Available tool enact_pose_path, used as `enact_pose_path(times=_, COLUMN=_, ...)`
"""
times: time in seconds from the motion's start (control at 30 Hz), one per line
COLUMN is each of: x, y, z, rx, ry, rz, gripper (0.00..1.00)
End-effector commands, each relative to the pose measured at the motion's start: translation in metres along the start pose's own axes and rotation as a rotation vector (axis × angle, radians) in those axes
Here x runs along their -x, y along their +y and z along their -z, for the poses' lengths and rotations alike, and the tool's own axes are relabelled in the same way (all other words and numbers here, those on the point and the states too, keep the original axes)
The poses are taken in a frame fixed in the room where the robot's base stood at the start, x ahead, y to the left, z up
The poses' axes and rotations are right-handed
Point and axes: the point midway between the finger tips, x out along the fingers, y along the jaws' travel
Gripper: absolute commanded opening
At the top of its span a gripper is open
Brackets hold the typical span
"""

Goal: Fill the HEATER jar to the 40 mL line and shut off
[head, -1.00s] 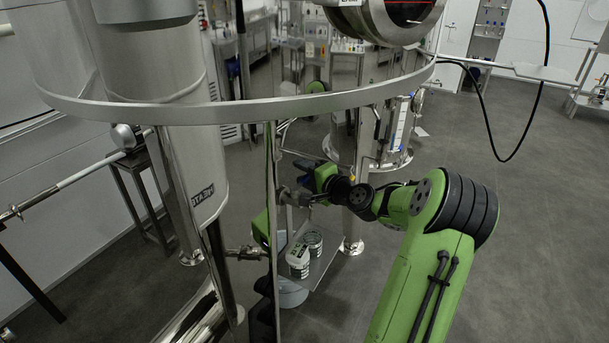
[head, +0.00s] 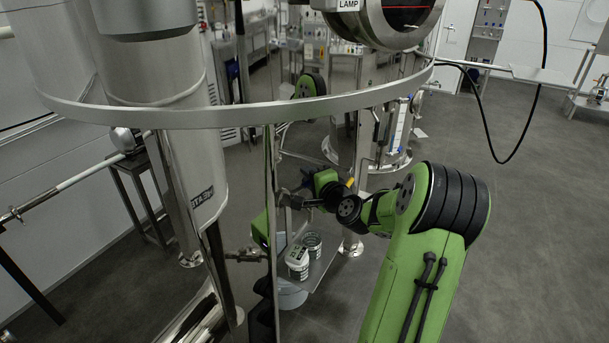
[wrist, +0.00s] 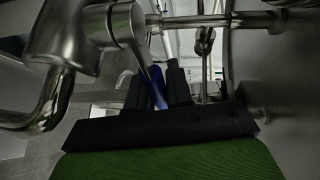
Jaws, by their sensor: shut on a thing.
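In the wrist view my gripper (wrist: 157,85) has its black fingers closed around a blue valve handle (wrist: 157,88), beside a steel valve body and pipe (wrist: 75,35). In the head view my gripper (head: 298,198) is at the steel fittings next to the shiny tank, partly hidden. Two small jars with pale tops stand on a low shelf below it: a front jar (head: 297,263) and a back jar (head: 312,243). Their label words and liquid levels cannot be read here. Which one is the HEATER jar cannot be told.
A metal ring (head: 240,113) crosses in front of the tanks. A round housing (head: 405,15) marked LAMP is above. Another valve fitting (head: 245,254) sticks out below my gripper. Open floor (head: 540,220) lies to the right.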

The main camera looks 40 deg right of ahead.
Motion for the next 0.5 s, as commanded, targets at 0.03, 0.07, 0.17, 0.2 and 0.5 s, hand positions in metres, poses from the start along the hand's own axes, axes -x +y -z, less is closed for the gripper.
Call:
enact_pose_path(times=0.03, x=0.004, y=-0.001, z=-0.001, rx=-0.007, ry=0.042, rz=-0.011, gripper=0.00)
enact_pose_path(times=0.07, x=0.006, y=0.000, z=0.000, rx=-0.012, ry=0.070, rz=-0.014, gripper=0.00)
enact_pose_path(times=0.17, x=0.011, y=0.001, z=0.003, rx=-0.027, ry=0.142, rz=-0.020, gripper=0.00)
enact_pose_path(times=0.2, x=0.012, y=0.002, z=0.004, rx=-0.031, ry=0.162, rz=-0.020, gripper=0.00)
enact_pose_path(times=0.5, x=0.015, y=0.004, z=0.007, rx=-0.034, ry=0.194, rz=-0.017, gripper=0.00)
